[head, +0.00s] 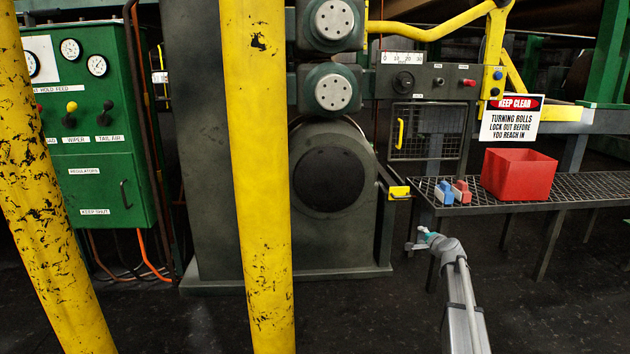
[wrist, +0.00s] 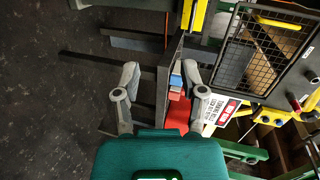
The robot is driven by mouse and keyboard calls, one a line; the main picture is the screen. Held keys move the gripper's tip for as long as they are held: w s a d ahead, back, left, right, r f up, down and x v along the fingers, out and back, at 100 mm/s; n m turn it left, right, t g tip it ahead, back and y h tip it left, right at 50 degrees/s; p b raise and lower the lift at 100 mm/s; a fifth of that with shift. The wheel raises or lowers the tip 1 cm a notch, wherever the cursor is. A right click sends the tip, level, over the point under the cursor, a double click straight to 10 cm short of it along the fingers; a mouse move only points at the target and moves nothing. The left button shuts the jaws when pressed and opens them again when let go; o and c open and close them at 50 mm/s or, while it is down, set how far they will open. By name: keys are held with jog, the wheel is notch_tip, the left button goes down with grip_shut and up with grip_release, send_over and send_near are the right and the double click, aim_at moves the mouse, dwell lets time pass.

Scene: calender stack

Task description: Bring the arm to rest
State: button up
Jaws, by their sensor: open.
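My arm (head: 460,290) reaches up from the lower right of the head view, grey and jointed. My gripper (head: 418,240) is at its far end, in front of the bench's near left corner and below its top. In the wrist view my gripper (wrist: 161,75) shows two grey fingers spread wide apart, with nothing held between them. The teal gripper body fills the bottom of that view. The bench edge and small blue and red items appear beyond the gap between the fingers.
A keep-clear sign (head: 511,118) hangs behind. Yellow posts (head: 258,180) and a green cabinet (head: 95,150) stand left. Dark floor (head: 370,315) is open beside my arm.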

jog(key=s+a+f+n+g+y+p, duration=0.25)
jog(key=s+a+n+g+p, duration=0.6)
jog(key=s+a, duration=1)
jog(key=s+a+r+n+g+h+p, duration=0.1)
jog(key=s+a+n+g+p, duration=0.15)
jog(key=s, duration=0.55)
jog(key=s+a+r+n+g+h+p, duration=0.1)
jog(key=s+n+g+h, duration=0.15)
jog(key=s, duration=0.45)
jog(key=s+a+r+n+g+h+p, duration=0.1)
jog(key=s+a+r+n+p, duration=0.15)
jog(key=s, duration=0.55)
notch_tip(320, 180, up, 36)
jog(key=p, duration=3.6)
jog(key=shift+d, duration=0.15)
jog(key=shift+f, duration=0.15)
